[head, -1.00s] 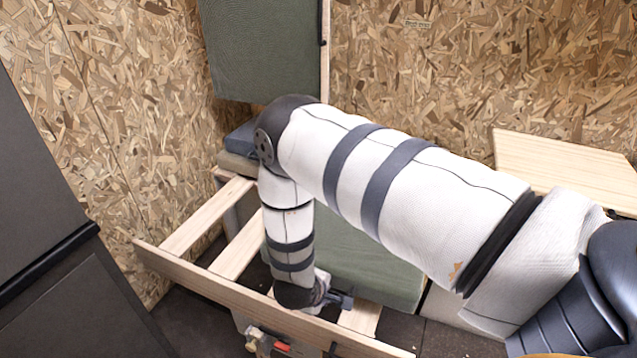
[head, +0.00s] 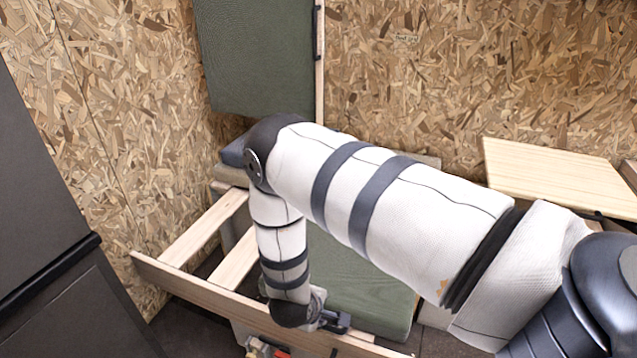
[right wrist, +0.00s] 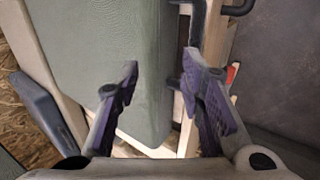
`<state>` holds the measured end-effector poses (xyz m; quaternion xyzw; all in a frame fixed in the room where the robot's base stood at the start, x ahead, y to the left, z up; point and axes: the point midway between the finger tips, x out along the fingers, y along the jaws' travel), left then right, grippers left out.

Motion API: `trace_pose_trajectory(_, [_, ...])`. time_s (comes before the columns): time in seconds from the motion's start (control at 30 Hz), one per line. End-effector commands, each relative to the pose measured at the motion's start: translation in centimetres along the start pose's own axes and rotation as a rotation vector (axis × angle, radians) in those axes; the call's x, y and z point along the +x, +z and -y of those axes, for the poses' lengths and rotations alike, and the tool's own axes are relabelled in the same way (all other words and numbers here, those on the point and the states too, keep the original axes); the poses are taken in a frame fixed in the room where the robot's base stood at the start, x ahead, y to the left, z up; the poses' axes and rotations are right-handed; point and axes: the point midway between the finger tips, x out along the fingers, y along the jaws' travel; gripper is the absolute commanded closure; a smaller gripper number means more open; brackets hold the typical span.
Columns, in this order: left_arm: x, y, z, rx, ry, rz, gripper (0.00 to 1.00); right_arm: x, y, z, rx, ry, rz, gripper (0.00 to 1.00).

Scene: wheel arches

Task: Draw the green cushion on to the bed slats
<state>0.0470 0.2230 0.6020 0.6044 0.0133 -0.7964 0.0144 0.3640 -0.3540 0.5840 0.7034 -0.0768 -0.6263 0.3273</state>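The green cushion (head: 365,290) lies flat at the right end of the bed slats (head: 236,262), partly hidden behind my right arm. Pale slats show bare to its left, behind a long wooden front rail (head: 195,290). My right gripper (head: 335,322) is low by the cushion's front edge, near the rail. In the right wrist view, its two fingers (right wrist: 160,85) are apart. One fingertip overlaps the cushion (right wrist: 95,55) in the picture, and the other is beyond the cushion's edge, by the wooden frame. Whether either finger touches the cushion is unclear. My left gripper is out of view.
Another green cushion (head: 258,55) stands upright against the chipboard wall (head: 470,60). A pale wooden panel (head: 560,175) is at the right, and a dark cabinet (head: 45,230) stands at the left. Something red (head: 262,347) shows below the rail.

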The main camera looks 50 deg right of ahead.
Motion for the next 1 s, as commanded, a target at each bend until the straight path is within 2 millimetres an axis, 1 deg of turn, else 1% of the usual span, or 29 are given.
trace_pose_trajectory(0.13, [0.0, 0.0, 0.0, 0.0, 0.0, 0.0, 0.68, -0.1, 0.0, 0.0, 0.0, -0.001, 0.0, 0.65])
trace_pose_trajectory(0.23, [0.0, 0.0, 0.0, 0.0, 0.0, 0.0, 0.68, -1.1, -0.1, 0.0, 0.0, -0.002, -0.002, 0.65])
trace_pose_trajectory(0.37, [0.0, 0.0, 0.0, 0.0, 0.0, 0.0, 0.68, -4.0, -0.2, 0.0, -0.002, 0.0, -0.003, 0.65])
trace_pose_trajectory(0.5, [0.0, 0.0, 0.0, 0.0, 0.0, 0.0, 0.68, -7.4, -0.2, -0.1, -0.002, 0.0, -0.004, 0.65])
trace_pose_trajectory(0.6, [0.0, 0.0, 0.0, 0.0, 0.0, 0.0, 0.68, -9.4, 0.0, -0.1, -0.001, 0.002, -0.002, 0.65])
trace_pose_trajectory(0.7, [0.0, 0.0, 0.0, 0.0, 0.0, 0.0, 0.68, -10.9, -0.1, 0.0, 0.0, 0.0, -0.002, 0.65])
trace_pose_trajectory(0.83, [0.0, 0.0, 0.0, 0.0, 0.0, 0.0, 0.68, -11.8, 0.0, 0.0, 0.0, 0.0, -0.001, 0.65])
trace_pose_trajectory(1.0, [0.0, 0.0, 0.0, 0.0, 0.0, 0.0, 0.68, -12.0, 0.0, 0.0, 0.0, 0.0, 0.0, 0.65])
